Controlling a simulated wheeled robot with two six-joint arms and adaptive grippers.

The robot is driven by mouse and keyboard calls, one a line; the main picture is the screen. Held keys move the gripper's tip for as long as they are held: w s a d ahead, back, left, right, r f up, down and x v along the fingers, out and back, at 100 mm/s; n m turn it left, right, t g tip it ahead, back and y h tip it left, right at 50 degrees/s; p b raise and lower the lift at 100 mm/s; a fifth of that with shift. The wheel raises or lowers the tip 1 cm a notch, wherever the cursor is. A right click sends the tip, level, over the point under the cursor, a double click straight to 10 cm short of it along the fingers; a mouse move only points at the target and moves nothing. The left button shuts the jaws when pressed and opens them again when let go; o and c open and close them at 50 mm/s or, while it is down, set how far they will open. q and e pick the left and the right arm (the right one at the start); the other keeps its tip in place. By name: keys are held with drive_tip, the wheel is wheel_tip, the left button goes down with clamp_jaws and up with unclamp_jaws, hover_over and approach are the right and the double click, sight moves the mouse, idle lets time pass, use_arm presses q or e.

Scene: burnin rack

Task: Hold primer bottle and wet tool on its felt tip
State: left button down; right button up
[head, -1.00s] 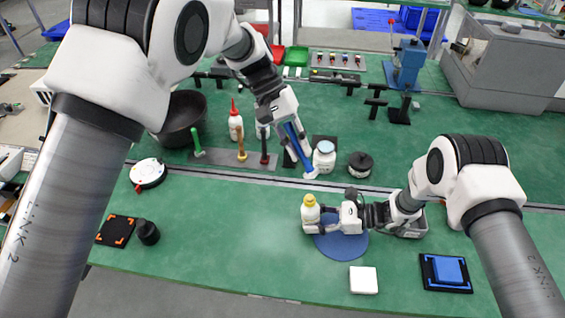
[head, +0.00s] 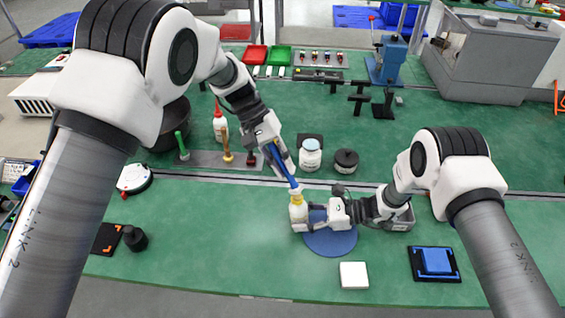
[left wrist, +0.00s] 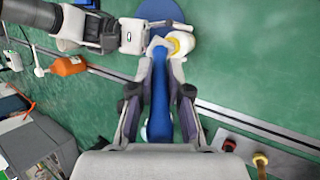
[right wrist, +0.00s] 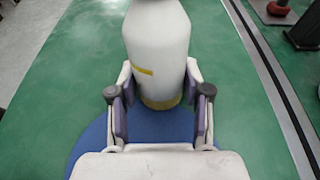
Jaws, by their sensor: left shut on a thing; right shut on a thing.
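My left gripper (head: 277,158) is shut on the blue handle of a tool (head: 285,170), which slants down to a pale end. The primer bottle (head: 298,212) is white with a yellow top and looks upright. My right gripper (head: 311,217) is shut around it from the right, and its white body fills the right wrist view (right wrist: 158,50). In the head view the tool's pale end meets the bottle's top. In the left wrist view the tool (left wrist: 160,95) ends right beside the yellow top (left wrist: 181,43); I cannot tell whether it touches the felt.
A round blue mat (head: 330,243) lies under the right gripper. A white block (head: 354,275) and a blue pad (head: 436,261) are in front. Behind are a tool rack (head: 208,159), a white jar (head: 310,155) and a dark round pot (head: 345,162).

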use_arm(q)
drive_tip(key=shift+f, duration=0.65)
idle(1.4)
drive_tip(key=shift+r, duration=3.6)
use_arm(e)
drive_tip(key=o, duration=0.9)
